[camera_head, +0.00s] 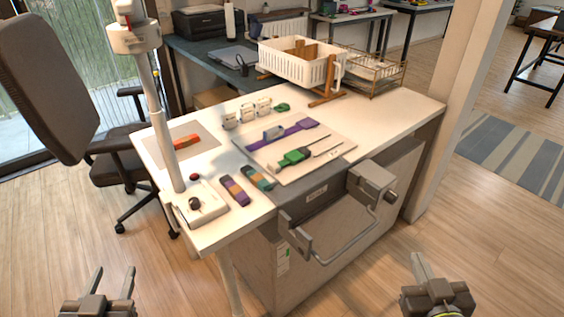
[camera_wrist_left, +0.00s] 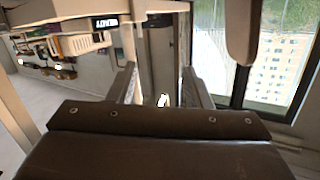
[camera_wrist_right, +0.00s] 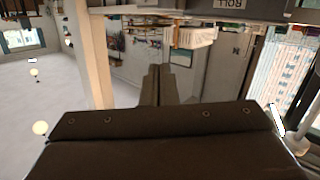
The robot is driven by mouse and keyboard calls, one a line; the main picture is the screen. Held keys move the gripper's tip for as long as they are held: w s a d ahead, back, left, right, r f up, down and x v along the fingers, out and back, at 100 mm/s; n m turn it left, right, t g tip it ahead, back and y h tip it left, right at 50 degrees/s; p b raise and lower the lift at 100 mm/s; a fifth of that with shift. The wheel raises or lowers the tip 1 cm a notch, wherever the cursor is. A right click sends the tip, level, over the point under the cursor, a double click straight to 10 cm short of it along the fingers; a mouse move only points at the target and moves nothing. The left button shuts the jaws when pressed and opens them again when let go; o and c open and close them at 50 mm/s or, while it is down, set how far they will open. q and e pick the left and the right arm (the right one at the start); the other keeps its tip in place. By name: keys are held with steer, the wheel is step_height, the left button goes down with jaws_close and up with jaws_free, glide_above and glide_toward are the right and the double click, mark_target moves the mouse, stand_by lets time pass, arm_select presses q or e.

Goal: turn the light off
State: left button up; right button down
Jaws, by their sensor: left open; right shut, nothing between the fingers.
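A white lamp post (camera_head: 165,110) stands at the left end of the white desk, with a round white head (camera_head: 135,38) cut off by the top edge. Its pale base plate (camera_head: 213,205) carries a dark round knob (camera_head: 194,203). A small red button (camera_head: 194,177) sits just behind the base. I cannot tell whether the lamp is lit. My left gripper (camera_head: 114,272) is open and empty, low in front of the desk and below left of the base; its spread fingers show in the left wrist view (camera_wrist_left: 160,85). My right gripper (camera_head: 420,264) is shut and empty, far right of the lamp.
The desk (camera_head: 405,110) holds a board with purple and green tools (camera_head: 292,157), two striped blocks (camera_head: 235,191), small labelled blocks and a white basket (camera_head: 295,65). A grey handled fixture (camera_head: 345,215) juts from the front edge. An office chair (camera_head: 50,85) stands left.

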arm_select(q)
steer(key=s+g+p, duration=0.2)
steer(key=g+p, duration=0.3)
steer(key=p, duration=0.2)
steer(key=m+g+h+p, duration=0.2)
steer(key=m+g+p, duration=0.9)
steer(key=m, duration=1.1)
glide_toward(193, 200)
step_height(193, 200, down, 9)
steer(key=shift+w+d+p, duration=0.15)
steer(key=shift+p, duration=0.15)
arm_select(e)
steer(key=s+d+f+g, duration=0.1)
steer(key=s+f+g, duration=0.6)
steer(key=s+f, duration=0.8)
steer(key=s+d+f+g+y, duration=0.1)
steer(key=s+f+g, duration=0.7)
steer(key=s+f, duration=0.7)
step_height(193, 200, down, 5)
steer(key=shift+r+m, duration=0.1)
steer(key=shift+m, duration=0.2)
steer(key=shift+s, duration=0.1)
